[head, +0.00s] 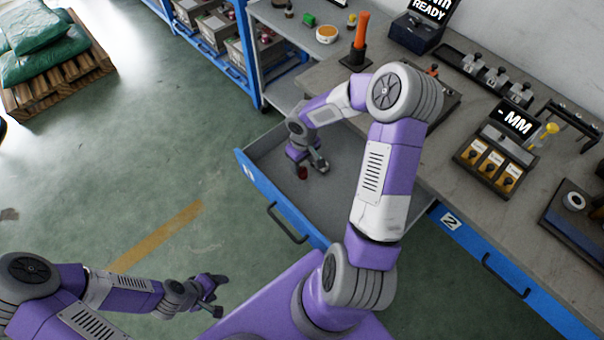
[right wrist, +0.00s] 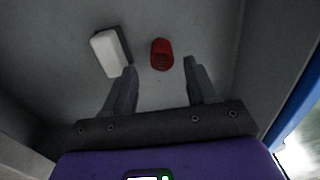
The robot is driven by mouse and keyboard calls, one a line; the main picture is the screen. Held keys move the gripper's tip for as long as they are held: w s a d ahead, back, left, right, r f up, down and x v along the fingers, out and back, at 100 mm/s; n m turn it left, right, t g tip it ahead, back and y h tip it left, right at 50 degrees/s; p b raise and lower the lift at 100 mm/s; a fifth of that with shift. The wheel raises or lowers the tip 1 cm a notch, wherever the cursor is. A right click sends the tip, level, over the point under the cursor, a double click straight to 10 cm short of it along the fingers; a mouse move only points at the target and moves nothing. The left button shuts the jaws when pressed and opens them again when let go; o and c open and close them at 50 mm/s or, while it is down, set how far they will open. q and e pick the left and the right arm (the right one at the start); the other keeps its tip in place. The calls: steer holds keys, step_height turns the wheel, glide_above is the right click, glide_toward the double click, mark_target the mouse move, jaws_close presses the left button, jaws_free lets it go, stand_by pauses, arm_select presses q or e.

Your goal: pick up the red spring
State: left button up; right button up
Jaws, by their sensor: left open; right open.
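The red spring (right wrist: 162,54) lies on the grey floor of the open drawer, seen in the right wrist view beyond and between my right fingertips. A small dark red piece of it shows beside my right gripper in the head view (head: 302,173). My right gripper (right wrist: 160,70) is open and empty, reaching down into the drawer, its fingers on either side of the line to the spring and apart from it. It also shows in the head view (head: 312,164). My left gripper (head: 213,294) is open and empty over the green floor, away from the drawer.
A white and dark block (right wrist: 108,52) lies left of the spring in the right wrist view. The drawer (head: 262,205) has a blue front and walls around my right gripper. The workbench (head: 432,150) stands to the right with several fixtures. Much of the drawer floor is bare.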

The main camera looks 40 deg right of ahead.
mark_target(303, 173)
step_height(303, 173, down, 5)
steer(key=shift+s+a+f+b, duration=0.1)
steer(key=shift+s+b, duration=0.05)
steer(key=shift+b, duration=0.85)
steer(key=c, duration=1)
